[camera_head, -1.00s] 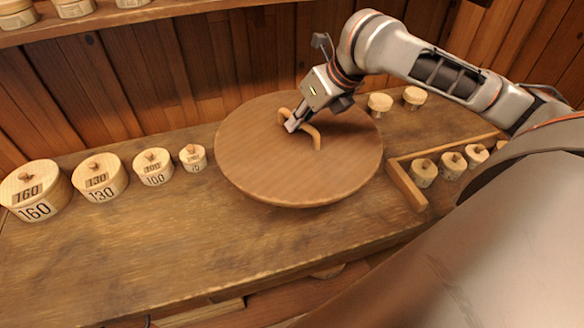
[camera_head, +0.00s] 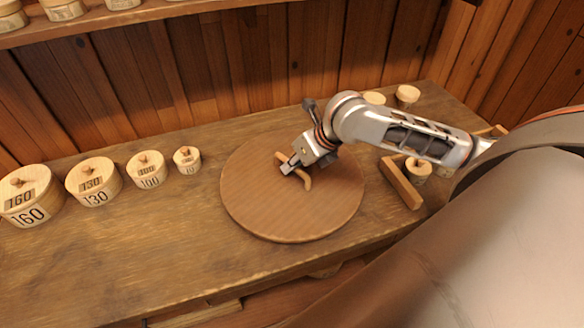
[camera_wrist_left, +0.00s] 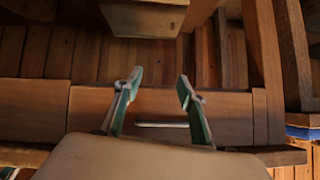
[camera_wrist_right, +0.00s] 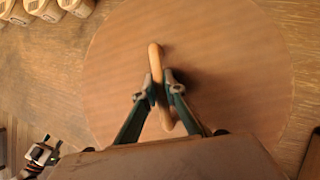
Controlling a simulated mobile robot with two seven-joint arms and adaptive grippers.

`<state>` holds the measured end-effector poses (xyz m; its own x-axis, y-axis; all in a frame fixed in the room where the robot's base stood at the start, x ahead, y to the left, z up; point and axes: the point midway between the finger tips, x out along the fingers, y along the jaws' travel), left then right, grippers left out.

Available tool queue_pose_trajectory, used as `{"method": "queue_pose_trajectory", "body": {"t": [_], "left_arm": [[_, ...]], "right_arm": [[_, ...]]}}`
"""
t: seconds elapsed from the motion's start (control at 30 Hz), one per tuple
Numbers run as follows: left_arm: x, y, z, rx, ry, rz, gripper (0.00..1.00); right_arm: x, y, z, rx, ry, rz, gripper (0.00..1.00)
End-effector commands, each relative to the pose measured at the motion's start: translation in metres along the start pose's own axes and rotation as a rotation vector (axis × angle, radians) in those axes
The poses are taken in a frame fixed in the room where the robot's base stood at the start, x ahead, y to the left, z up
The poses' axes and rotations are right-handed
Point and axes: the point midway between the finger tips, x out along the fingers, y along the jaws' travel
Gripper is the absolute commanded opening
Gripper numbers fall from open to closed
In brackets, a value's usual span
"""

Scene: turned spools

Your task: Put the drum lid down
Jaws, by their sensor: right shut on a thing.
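The drum lid (camera_head: 270,215) is a large round wooden disc with a bent wooden handle (camera_head: 305,181) across its top. It appears to lie flat at the bench's middle; the head view does not clearly show any gap under it. My right gripper (camera_head: 289,167) is shut on the handle from above. In the right wrist view the fingers (camera_wrist_right: 160,88) pinch the handle (camera_wrist_right: 155,62) over the lid (camera_wrist_right: 225,60). My left gripper (camera_wrist_left: 155,95) is open and empty in the left wrist view, facing wooden boards; it is outside the head view.
Round boxes marked 160 (camera_head: 28,196), 130 (camera_head: 93,182) and 100 (camera_head: 146,170), plus a smaller box (camera_head: 187,160), stand left of the lid. The bench front-left (camera_head: 110,255) is clear.

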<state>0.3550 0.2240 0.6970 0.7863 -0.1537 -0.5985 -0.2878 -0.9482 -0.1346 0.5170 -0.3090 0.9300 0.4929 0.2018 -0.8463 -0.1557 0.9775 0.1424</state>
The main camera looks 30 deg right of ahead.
Motion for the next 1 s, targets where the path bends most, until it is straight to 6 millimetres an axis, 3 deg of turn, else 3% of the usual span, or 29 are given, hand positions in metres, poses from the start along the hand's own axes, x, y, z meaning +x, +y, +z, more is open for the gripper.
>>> {"method": "queue_pose_trajectory", "body": {"t": [0.37,0.4,0.47,0.83,1.0], "left_arm": [[-0.002,0.004,0.003,-0.016,-0.008,-0.001,0.4],[-0.002,0.004,0.003,-0.017,-0.008,-0.001,0.4],[-0.002,0.005,0.003,-0.019,-0.009,-0.001,0.4],[-0.002,0.004,0.005,-0.014,-0.01,-0.001,0.4],[-0.002,0.002,0.006,-0.007,-0.01,0.0,0.4]], "right_arm": [[0.012,-0.002,-0.006,-0.001,-0.004,-0.001,0.0],[0.013,-0.003,-0.009,-0.001,0.002,-0.001,0.15],[0.013,-0.003,-0.009,-0.001,0.002,-0.001,0.26],[0.011,-0.003,-0.007,-0.001,-0.001,-0.002,0.26],[-0.006,-0.004,-0.007,-0.004,-0.002,-0.005,0.26]]}}
